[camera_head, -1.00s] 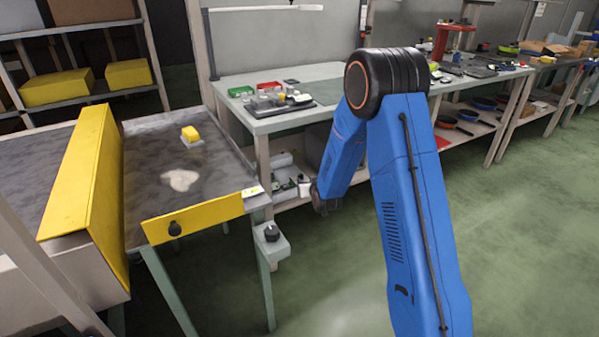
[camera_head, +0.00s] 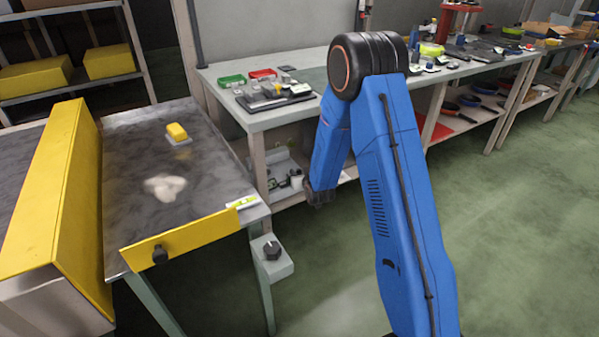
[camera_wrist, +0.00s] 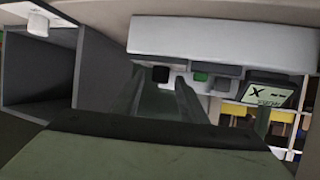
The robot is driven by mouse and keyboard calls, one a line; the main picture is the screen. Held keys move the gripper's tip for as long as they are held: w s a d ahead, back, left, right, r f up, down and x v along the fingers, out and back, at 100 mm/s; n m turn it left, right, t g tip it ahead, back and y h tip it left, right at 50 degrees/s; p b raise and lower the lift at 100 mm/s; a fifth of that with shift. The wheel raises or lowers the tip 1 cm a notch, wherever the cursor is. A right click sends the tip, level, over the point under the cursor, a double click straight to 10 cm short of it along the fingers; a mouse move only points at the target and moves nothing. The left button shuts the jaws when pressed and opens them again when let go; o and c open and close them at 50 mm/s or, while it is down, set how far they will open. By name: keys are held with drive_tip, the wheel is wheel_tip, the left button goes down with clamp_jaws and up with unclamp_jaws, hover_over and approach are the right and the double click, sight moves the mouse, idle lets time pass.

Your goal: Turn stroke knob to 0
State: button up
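A black knob (camera_head: 272,250) sits on top of a small grey box at the front right corner of the conveyor table. A second black knob (camera_head: 160,254) is on the yellow front panel (camera_head: 195,239). I cannot read a label on either, so which is the stroke knob is unclear. My gripper (camera_head: 320,197) hangs at the end of the blue arm, right of the grey box and apart from both knobs. Neither knob is identifiable there.
A yellow block (camera_head: 177,132) and a pale patch (camera_head: 165,187) are on the conveyor table. A workbench (camera_head: 265,118) with trays and tools stands behind my arm. In the wrist view a pale device has several buttons and a display (camera_wrist: 267,92). The floor at right is clear.

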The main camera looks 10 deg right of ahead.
clamp_jaws()
drive_tip(key=shift+d, duration=0.1)
drive_tip(key=shift+d+n+y, duration=0.2)
drive_tip(key=shift+n+y, duration=0.7)
drive_tip(key=shift+y, duration=0.1)
drive_tip(key=n+g+y, duration=0.1)
drive_tip(key=n+y, duration=0.2)
drive_tip(key=n+g+y, duration=0.1)
drive_tip(key=y, duration=0.1)
drive_tip(key=shift+w+d+n+g, duration=0.2)
drive_tip(key=shift+d+n+g, duration=0.1)
drive_tip(key=shift+n, duration=0.1)
drive_tip(key=shift+w+d+n+g+y, duration=0.1)
drive_tip(key=shift+w+n+g+y, duration=0.05)
drive_tip(key=shift+n+g+y, duration=1)
drive_tip(key=shift+w+d+n+g+y, duration=0.1)
drive_tip(key=shift+w+n+g+y, duration=0.05)
drive_tip(key=shift+n+g+y, duration=1)
drive_tip(key=shift+n, duration=0.5)
